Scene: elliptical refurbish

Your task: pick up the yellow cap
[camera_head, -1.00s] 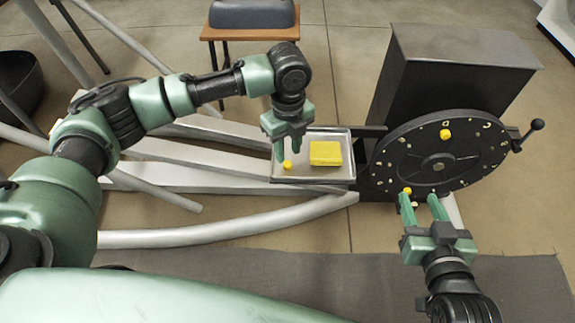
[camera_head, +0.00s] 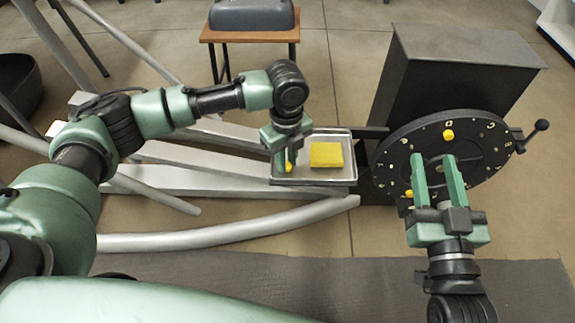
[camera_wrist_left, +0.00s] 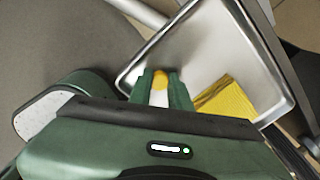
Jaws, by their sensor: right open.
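A small yellow cap (camera_head: 289,168) is in the left part of the metal tray (camera_head: 335,183). My left gripper (camera_head: 287,163) reaches down into the tray at this cap, fingers pointing down. In the left wrist view the cap (camera_wrist_left: 161,77) shows between the tips of my left fingers (camera_wrist_left: 160,84); I cannot tell whether they press on it. Two more yellow caps sit on the dark round dial (camera_head: 485,165), one near its top (camera_head: 448,134) and one at its lower left (camera_head: 409,193). My right gripper (camera_head: 435,166) is open and empty in front of the dial.
Pale beams (camera_head: 225,235) run left of and below the tray.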

